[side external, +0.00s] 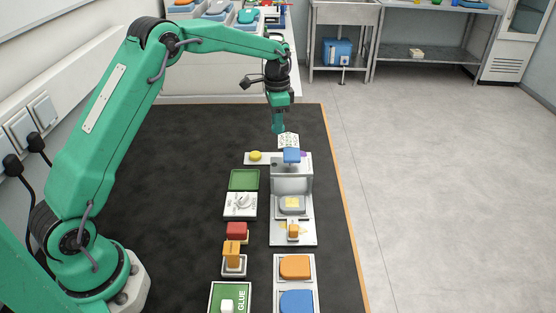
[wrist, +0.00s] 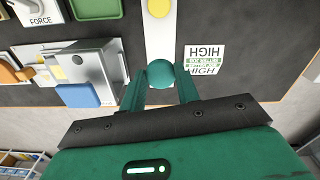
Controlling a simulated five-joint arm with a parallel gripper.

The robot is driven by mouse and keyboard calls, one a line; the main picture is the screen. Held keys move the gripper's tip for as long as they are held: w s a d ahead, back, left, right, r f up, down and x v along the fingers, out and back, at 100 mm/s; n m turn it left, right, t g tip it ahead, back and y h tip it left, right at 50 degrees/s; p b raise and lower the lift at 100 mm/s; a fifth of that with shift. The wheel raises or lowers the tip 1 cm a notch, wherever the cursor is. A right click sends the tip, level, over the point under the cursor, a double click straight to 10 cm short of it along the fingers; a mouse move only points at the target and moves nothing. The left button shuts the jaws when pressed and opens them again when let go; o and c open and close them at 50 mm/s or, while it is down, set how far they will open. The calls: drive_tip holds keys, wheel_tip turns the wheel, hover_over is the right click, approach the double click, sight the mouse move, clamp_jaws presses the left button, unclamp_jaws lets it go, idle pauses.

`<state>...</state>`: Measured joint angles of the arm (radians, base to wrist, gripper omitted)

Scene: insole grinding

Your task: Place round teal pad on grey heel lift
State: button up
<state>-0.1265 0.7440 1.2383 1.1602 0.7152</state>
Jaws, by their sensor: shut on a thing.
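My gripper (side external: 278,129) hangs above the far end of the black mat. In the wrist view its fingers (wrist: 160,75) are shut on the round teal pad (wrist: 161,72), which shows between the fingertips. The pad cannot be made out in the side view. A grey rounded piece (side external: 286,206), seemingly the grey heel lift, lies on the bed of the grey machine (side external: 292,184), with a yellow patch on top. It is nearer the camera than my gripper, and apart from it.
A printed card (side external: 288,140) lies beyond. A green tray (side external: 244,180), dial box (side external: 240,206), red block (side external: 237,230) and orange pad (side external: 295,267) stand nearby.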

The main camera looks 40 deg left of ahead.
wheel_tip(320, 180, up, 9)
drive_tip(key=s+d+m, duration=0.2)
drive_tip(key=s+d, duration=0.3)
drive_tip(key=d, duration=0.4)
drive_tip(key=s+d+m, duration=0.3)
drive_tip(key=s+d, duration=0.1)
drive_tip(key=d, duration=0.4)
drive_tip(key=s+d+m, duration=0.4)
drive_tip(key=s+d, duration=0.5)
drive_tip(key=s, duration=0.3)
drive_tip(key=shift+w+f, duration=0.2)
drive_tip(key=shift+f, duration=2.35)
drive_tip(key=shift+a, duration=0.1)
hover_over(291, 202)
wheel_tip(291, 202, down, 7)
drive_tip(key=shift+a, duration=0.1)
drive_tip(key=shift+f, duration=2)
